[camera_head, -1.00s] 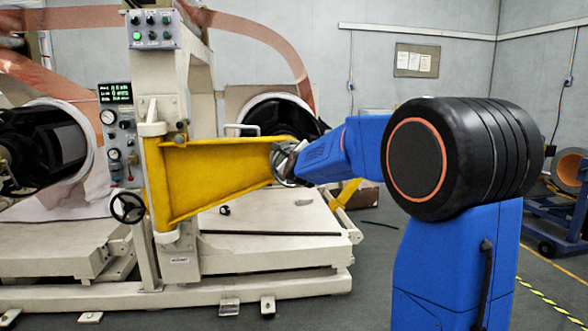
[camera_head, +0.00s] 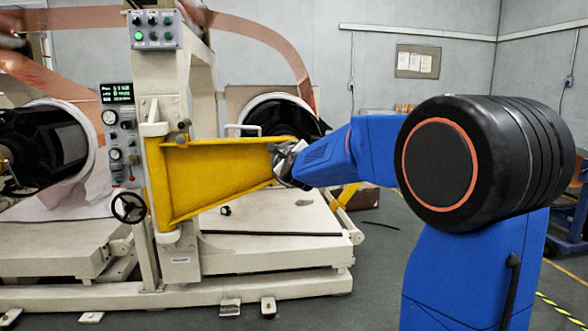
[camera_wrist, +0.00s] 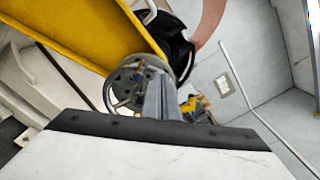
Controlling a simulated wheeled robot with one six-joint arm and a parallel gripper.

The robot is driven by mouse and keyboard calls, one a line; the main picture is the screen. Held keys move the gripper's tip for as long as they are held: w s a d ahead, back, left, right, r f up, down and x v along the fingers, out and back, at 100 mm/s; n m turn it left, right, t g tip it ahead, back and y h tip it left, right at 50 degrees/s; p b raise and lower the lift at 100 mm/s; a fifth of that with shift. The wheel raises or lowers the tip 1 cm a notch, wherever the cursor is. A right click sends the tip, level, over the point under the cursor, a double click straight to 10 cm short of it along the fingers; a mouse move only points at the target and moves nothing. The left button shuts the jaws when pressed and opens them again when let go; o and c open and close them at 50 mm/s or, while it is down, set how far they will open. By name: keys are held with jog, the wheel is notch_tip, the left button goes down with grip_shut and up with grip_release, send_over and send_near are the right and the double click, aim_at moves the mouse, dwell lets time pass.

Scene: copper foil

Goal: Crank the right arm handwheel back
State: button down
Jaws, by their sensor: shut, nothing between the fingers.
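The yellow arm (camera_head: 215,175) reaches right from the cream machine column. At its outer end is a grey round metal part (camera_wrist: 128,78) with a thin dark ring, in the wrist view; I cannot tell how much of it is the handwheel. My gripper (camera_wrist: 157,85) is shut with nothing in it, its fingers in front of that metal part. I cannot tell whether they touch it. In the head view my gripper (camera_head: 284,162) is small, at the yellow arm's end, and hides part of it.
A black spoked handwheel (camera_head: 129,207) sits on the left side of the column below a gauge panel (camera_head: 118,135). A control box (camera_head: 153,29) with buttons is above. Copper strip (camera_head: 262,37) runs overhead. The cream base (camera_head: 285,285) sits low before my arm.

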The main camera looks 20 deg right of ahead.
jog(key=v, duration=0.6)
jog(key=shift+s+d, duration=0.1)
dwell(0.5)
jog(key=s+a+f+n+g+y, duration=0.3)
jog(key=s+a+f+n, duration=0.25)
jog(key=s+n, duration=0.35)
jog(key=s+a+f+n+g+y, duration=0.3)
jog(key=s+a+f+n, duration=0.25)
jog(key=s+n, duration=0.4)
jog(key=s+f+n+g, duration=0.3)
jog(key=s+f+n, duration=0.3)
jog(key=s, duration=0.8)
jog(key=s+d+f+n+g+h, duration=0.1)
jog(key=s+f+n+g, duration=0.2)
jog(key=s+f, duration=0.7)
jog(key=s+n, duration=0.2)
jog(key=s, duration=0.2)
jog(key=shift+s+d+n+g, duration=0.2)
jog(key=shift+d+n+g, duration=0.1)
jog(key=shift+d+n, duration=0.05)
